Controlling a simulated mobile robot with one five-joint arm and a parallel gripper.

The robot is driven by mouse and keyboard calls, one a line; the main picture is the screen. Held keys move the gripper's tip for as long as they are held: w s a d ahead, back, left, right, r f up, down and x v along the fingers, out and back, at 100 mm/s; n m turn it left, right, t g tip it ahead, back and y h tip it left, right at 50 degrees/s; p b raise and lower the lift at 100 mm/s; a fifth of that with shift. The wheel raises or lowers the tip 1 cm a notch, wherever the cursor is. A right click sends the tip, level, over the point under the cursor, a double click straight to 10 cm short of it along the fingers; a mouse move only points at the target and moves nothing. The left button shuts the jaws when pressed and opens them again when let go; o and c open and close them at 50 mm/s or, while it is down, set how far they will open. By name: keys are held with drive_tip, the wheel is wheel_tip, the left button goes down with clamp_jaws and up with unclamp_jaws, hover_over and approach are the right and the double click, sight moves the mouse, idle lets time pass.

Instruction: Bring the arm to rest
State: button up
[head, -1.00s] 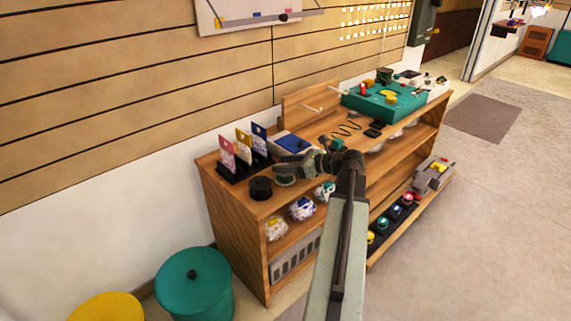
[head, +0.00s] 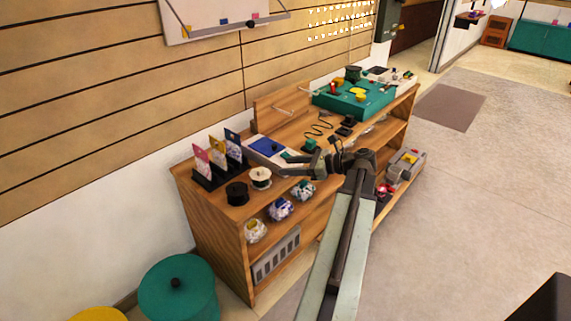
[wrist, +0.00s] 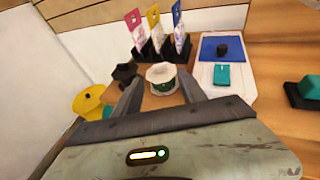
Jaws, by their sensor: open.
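My gripper (head: 296,165) is stretched out over the wooden shelf unit (head: 207,238) in the head view, pointing left. In the wrist view its two fingers (wrist: 163,97) stand apart with a gap between them. A spool with a white top (wrist: 162,72) shows beyond and between the fingers, not held. The same white-topped spool (head: 260,177) stands on the shelf top in the head view, left of my gripper and apart from it. The black spool (head: 237,192) stands beside it.
A rack with several cards (head: 217,158) and a tray with a blue pad (head: 268,147) stand on the shelf top. A green case (head: 352,102) sits at its far end. A green bin (head: 177,288) stands at lower left. The floor to the right (head: 480,190) is mostly clear.

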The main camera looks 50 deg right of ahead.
idle(0.3)
